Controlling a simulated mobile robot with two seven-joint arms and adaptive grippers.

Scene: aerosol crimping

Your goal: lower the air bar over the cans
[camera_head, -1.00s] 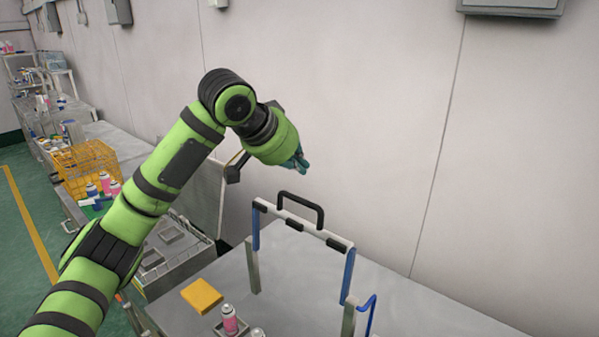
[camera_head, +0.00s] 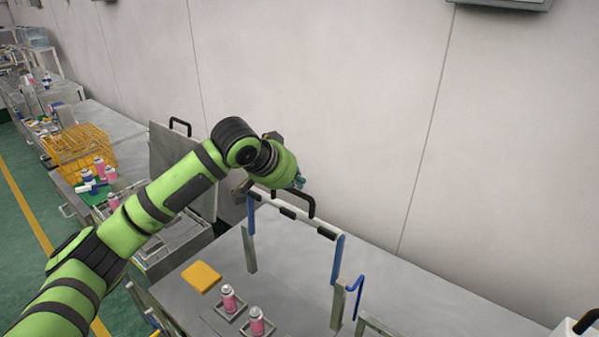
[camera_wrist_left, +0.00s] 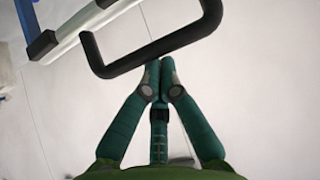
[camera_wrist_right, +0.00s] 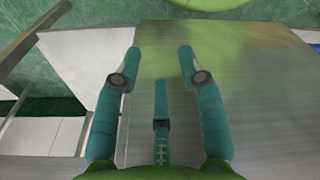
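The air bar (camera_head: 292,212) is a white crossbar with a black handle (camera_head: 312,205) and blue side arms, standing raised above the bench on grey posts. Two pink cans, a rear can (camera_head: 228,298) and a front can (camera_head: 257,322), stand upright in small holders below and in front of it. My left gripper (camera_head: 299,181) is just above and behind the handle. In the left wrist view its fingertips (camera_wrist_left: 160,62) are close together beside the handle (camera_wrist_left: 150,52); they do not visibly wrap it. My right gripper (camera_wrist_right: 158,52) is open and empty above a grey metal surface.
A yellow block (camera_head: 201,277) lies on the bench left of the cans. A blue bent rod (camera_head: 356,297) rises right of the air bar. Further left are an upright grey lid and a yellow basket (camera_head: 80,150).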

